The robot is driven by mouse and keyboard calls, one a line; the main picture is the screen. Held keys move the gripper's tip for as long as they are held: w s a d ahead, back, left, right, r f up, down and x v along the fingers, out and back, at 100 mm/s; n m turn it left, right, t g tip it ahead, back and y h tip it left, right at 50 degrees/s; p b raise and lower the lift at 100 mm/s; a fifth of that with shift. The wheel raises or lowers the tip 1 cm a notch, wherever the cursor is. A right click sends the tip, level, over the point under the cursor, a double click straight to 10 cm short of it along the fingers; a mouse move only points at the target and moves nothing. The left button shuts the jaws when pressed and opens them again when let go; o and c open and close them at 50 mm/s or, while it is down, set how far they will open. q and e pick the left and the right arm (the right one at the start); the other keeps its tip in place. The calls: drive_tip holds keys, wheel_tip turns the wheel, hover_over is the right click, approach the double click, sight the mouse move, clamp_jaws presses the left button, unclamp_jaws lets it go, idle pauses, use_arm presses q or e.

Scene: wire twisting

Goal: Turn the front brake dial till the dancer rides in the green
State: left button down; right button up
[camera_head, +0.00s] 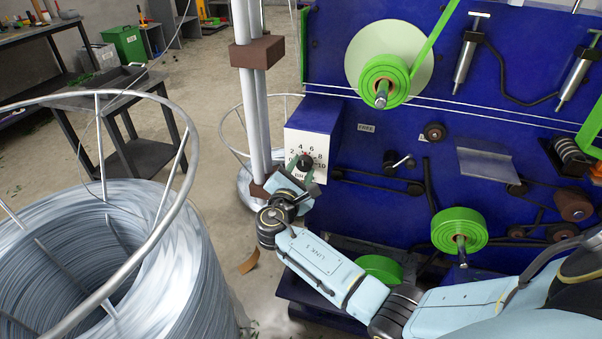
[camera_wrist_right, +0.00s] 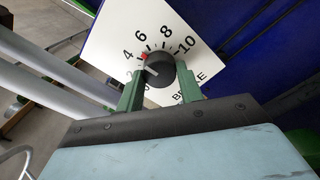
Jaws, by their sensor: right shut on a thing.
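The brake dial is a black knob (camera_wrist_right: 160,70) with a red mark at its edge, on a white plate (camera_wrist_right: 105,40) numbered up to 10. In the right wrist view the red mark lies near the 4 and 6. In the head view the plate (camera_head: 318,165) is on a blue box at the machine's left end. My right gripper (camera_wrist_right: 160,88) has its green fingers on either side of the knob, shut on it; it also shows in the head view (camera_head: 304,170). I cannot make out a dancer or its green zone. My left gripper is out of view.
Grey upright posts (camera_head: 240,20) with a brown block (camera_head: 257,52) stand just left of the dial. A large wire coil (camera_head: 180,290) in a hoop frame fills the left front. Green reels (camera_head: 385,78) and rollers sit on the blue machine (camera_head: 330,60).

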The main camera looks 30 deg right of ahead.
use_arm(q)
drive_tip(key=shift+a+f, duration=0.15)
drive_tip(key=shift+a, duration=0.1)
use_arm(e)
drive_tip(key=shift+m, duration=0.3)
drive_tip(key=o, duration=1)
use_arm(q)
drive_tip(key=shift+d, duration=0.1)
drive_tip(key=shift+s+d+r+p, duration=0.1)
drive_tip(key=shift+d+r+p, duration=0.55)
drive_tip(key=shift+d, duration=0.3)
use_arm(e)
drive_tip(key=v, duration=1.3)
drive_tip(key=shift+s+a, duration=0.1)
drive_tip(key=shift+a, duration=0.15)
